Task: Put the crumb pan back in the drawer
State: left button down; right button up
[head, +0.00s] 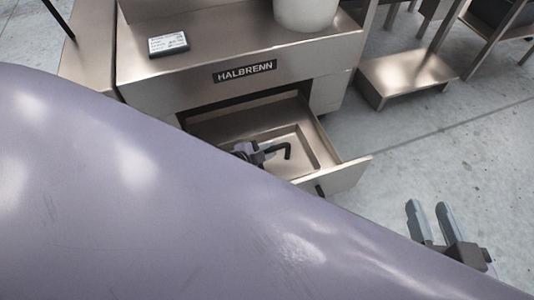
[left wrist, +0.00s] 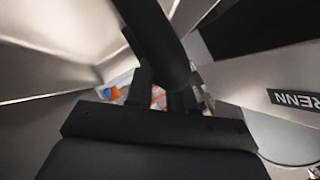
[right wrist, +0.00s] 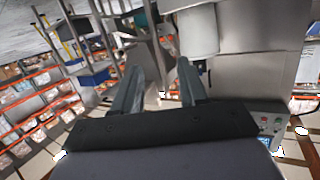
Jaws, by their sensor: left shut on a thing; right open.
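A metal drawer (head: 346,177) stands pulled out under the machine front in the head view. A shallow metal crumb pan (head: 308,156) lies within the drawer's outline; I cannot tell whether it rests on the drawer floor. My left gripper (head: 264,151) is shut on the pan's black bent handle (head: 285,150). In the left wrist view the dark handle (left wrist: 157,40) runs up from between the fingers. My own arm hides the near left of the drawer and pan. My right gripper (head: 432,222) is open and empty over the floor, right of the drawer; it also shows in the right wrist view (right wrist: 160,88).
The machine (head: 245,71) carries a HALBRENN label, with a small display (head: 168,44) and a pale round container (head: 305,12) on top. A low metal step (head: 408,74) stands to the right. Grey floor (head: 420,150) right of the drawer is clear.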

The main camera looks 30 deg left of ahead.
pick_arm(q)
jog(key=shift+w+r, duration=0.1)
pick_arm(e)
jog(key=shift+r, duration=0.1)
pick_arm(q)
jog(key=c, duration=1)
grip_release()
jog(key=p+v, duration=0.6)
jog(key=v, duration=0.6)
pick_arm(e)
jog(key=a+m+g, duration=0.1)
jog(key=a+g+y, duration=0.1)
jog(key=a, duration=0.1)
jog(key=shift+w+a+m, duration=0.1)
jog(key=shift+w+m, duration=0.3)
